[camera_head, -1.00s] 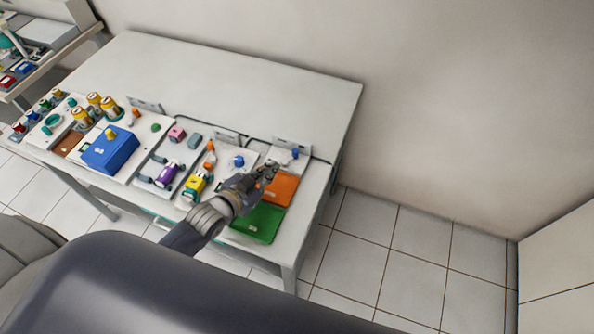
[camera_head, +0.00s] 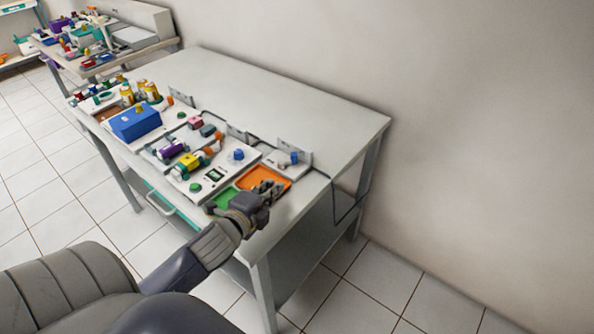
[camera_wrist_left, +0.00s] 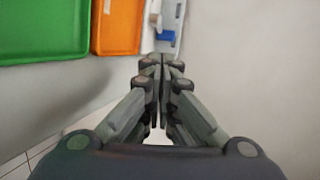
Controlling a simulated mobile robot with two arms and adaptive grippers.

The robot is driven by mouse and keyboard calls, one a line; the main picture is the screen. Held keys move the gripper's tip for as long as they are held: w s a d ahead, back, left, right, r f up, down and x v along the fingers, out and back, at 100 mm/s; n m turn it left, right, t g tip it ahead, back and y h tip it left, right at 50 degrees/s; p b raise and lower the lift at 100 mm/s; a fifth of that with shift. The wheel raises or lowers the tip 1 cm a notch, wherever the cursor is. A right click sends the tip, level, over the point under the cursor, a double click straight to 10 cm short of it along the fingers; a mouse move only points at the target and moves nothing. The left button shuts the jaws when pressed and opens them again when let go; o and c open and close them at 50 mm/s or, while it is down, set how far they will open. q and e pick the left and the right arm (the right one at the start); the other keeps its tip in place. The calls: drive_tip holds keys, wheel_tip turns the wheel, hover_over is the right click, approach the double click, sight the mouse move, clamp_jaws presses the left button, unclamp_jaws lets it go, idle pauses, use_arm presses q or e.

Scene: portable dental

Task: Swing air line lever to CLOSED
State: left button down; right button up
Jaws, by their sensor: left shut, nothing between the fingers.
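My left gripper (camera_head: 270,188) is shut and empty, over the front right of the table by the orange tray. It also shows shut in the left wrist view (camera_wrist_left: 160,62), with its fingers together. A small blue lever-like part (camera_head: 291,159) sits on a white and grey fitting at the table's right, beyond the orange tray. It shows in the left wrist view (camera_wrist_left: 166,36) ahead of my fingertips and apart from them. An orange-handled fitting (camera_head: 212,149) stands further left. I cannot read labels, so which one is the air line lever is unclear. My right gripper is not in view.
The orange tray (camera_head: 281,178) and green tray (camera_head: 222,197) lie near the gripper. A blue box (camera_head: 135,123), a yellow unit (camera_head: 189,161) and a blue knob (camera_head: 238,154) stand further left. The table's back (camera_head: 280,95) is bare. A dark hose hangs off the right edge.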

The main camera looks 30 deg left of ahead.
sight(294, 174)
use_arm(q)
drive_tip(key=x, duration=0.2)
drive_tip(key=shift+w+a, duration=0.15)
drive_tip(key=shift+w, duration=0.2)
drive_tip(key=x, duration=0.8)
drive_tip(key=shift+w+r+p, duration=0.2)
drive_tip(key=shift+w+p, duration=0.2)
drive_tip(key=shift+w, duration=0.7)
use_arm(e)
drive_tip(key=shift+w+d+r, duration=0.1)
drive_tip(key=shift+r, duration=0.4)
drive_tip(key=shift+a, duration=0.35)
use_arm(q)
drive_tip(key=shift+w, duration=0.1)
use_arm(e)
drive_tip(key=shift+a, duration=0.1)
use_arm(q)
drive_tip(key=shift+n, duration=0.3)
drive_tip(key=shift+w+y, duration=0.1)
drive_tip(key=shift+y, duration=0.4)
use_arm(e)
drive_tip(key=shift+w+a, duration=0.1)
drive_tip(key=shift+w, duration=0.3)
